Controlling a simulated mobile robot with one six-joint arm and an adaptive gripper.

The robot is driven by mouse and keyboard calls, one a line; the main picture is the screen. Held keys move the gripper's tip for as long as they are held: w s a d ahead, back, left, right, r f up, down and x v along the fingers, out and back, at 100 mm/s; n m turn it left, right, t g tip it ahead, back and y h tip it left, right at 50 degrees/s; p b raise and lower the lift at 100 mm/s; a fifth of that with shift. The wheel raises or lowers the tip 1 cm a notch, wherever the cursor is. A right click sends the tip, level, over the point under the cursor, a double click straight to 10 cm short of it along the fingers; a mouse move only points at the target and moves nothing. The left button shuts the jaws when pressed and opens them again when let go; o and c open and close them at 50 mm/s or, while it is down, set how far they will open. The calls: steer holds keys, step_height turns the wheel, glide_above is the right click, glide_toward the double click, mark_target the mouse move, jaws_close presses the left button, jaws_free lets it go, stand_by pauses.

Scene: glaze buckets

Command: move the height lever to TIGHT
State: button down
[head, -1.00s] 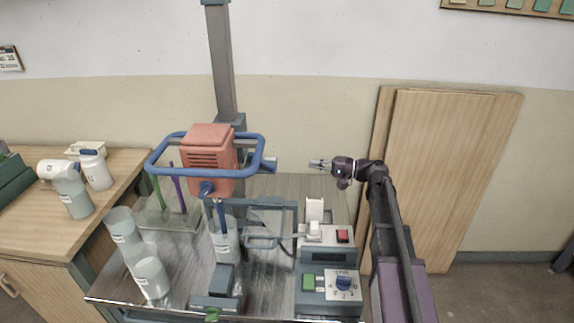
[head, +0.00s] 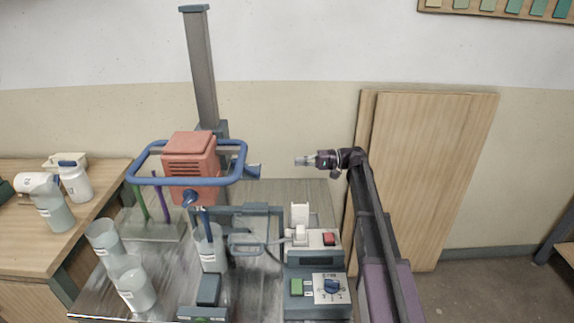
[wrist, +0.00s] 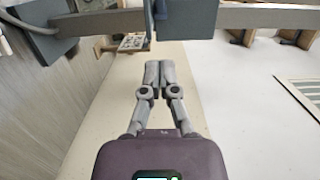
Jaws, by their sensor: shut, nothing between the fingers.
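The mixer (head: 188,165) is an orange-red motor head inside a blue guard rail, on a grey upright column (head: 201,70). A short blue-grey lever (head: 253,171) sticks out to the right beside the rail; I take it for the height lever. Its TIGHT marking is not legible. My gripper (head: 299,161) points left towards it, with a clear gap between. In the wrist view my fingers (wrist: 158,66) are together and empty. Beyond their tips are the column's blue-grey clamp block (wrist: 190,18) and what looks like the lever (wrist: 160,9), partly cut off by the frame.
Below are a control box (head: 316,288) with a dial, a white device (head: 300,232), a blue mixing shaft in a bucket (head: 210,250), and other buckets (head: 133,288). Wooden boards (head: 435,180) lean on the wall behind my arm. The air between gripper and lever looks clear.

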glide_toward(245, 169)
steer(key=w+a, duration=0.1)
steer(key=w, duration=0.2)
steer(key=shift+s+a+f, duration=0.15)
steer(key=shift+s+a, duration=0.6)
steer(key=shift+a, duration=0.15)
steer(key=shift+s+a+f, duration=0.15)
steer(key=shift+s+a, duration=0.65)
steer(key=shift+a, duration=0.1)
steer(key=shift+d, duration=0.2)
